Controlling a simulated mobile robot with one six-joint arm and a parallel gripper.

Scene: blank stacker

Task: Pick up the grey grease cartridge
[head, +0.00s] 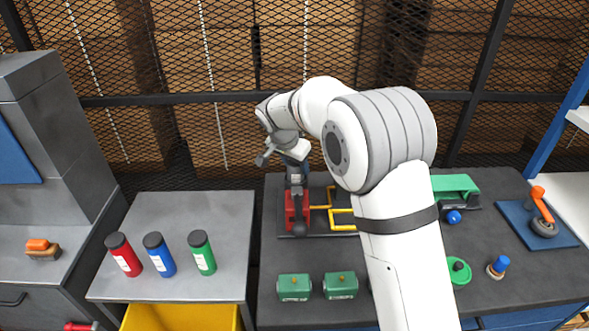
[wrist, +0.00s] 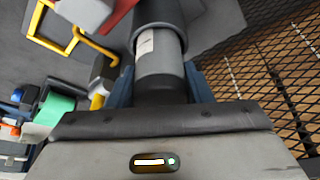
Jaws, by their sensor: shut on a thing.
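The grey grease cartridge (wrist: 160,60) is a grey cylinder with a white label, seen in the wrist view. My gripper (wrist: 160,86) is shut on its near, dark end, with a blue finger on each side. The cartridge's far end meets a dark grey round collar, and I cannot tell how deep it sits inside. In the head view my gripper (head: 291,155) is above the red block of the fixture, and the small visible part of the cartridge (head: 296,179) points down to it.
The red block (head: 304,213) with yellow brackets (head: 342,219) stands on a dark board. Red (head: 124,254), blue (head: 159,254) and green (head: 202,252) cartridges stand on the left grey table. Green boxes (head: 294,288) sit in front. A mesh fence (head: 230,60) is close behind.

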